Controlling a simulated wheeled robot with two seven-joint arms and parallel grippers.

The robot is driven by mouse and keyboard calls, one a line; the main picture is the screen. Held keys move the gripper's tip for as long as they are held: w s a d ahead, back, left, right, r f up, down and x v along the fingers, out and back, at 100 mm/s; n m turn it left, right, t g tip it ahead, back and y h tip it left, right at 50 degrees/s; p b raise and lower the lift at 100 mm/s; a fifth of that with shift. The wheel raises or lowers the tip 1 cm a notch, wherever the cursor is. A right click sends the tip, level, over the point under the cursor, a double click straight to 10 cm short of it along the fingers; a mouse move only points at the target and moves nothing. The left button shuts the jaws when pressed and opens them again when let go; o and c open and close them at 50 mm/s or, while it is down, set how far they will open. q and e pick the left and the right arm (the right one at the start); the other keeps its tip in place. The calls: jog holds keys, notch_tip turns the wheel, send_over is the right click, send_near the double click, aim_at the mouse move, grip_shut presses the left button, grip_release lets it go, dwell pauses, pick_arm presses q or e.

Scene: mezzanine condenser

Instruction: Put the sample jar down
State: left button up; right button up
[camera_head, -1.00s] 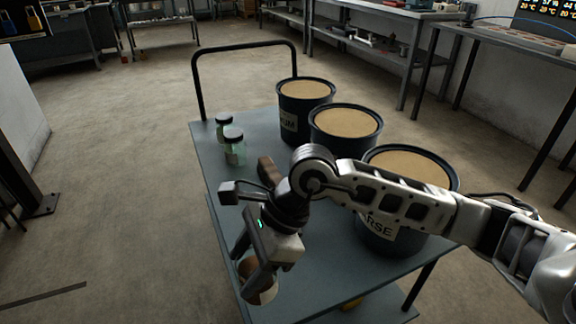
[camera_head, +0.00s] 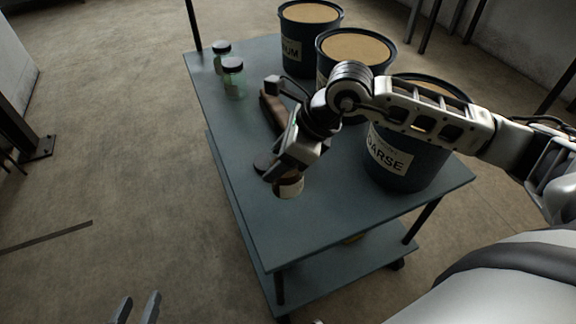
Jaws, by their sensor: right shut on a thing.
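The sample jar (camera_head: 289,187), small and pale with a brown upper part, is at the fingers of my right gripper (camera_head: 285,172). The gripper is shut on it. It appears upright at the grey-blue cart top (camera_head: 300,228), left of the bucket marked COARSE; I cannot tell whether its base touches the surface. The gripper hides part of its top. My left gripper (camera_head: 137,308) shows only its two fingertips at the bottom edge, apart and empty, over the floor left of the cart.
Two greenish jars with dark lids (camera_head: 233,80) (camera_head: 221,56) stand at the cart's far left. Three dark buckets (camera_head: 400,168) (camera_head: 322,70) (camera_head: 299,54) line the right side. A brown object (camera_head: 272,108) lies behind my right gripper. The near cart top is clear.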

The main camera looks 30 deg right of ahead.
jog(key=d+f, duration=0.1)
jog(key=w+d+f, duration=0.1)
jog(key=f, duration=0.1)
jog(key=shift+w, duration=0.1)
jog(key=f, duration=0.3)
jog(key=shift+w+d+f, duration=0.15)
jog(key=shift+d+f, duration=0.1)
jog(key=shift+f, duration=0.05)
jog(key=o, duration=1.4)
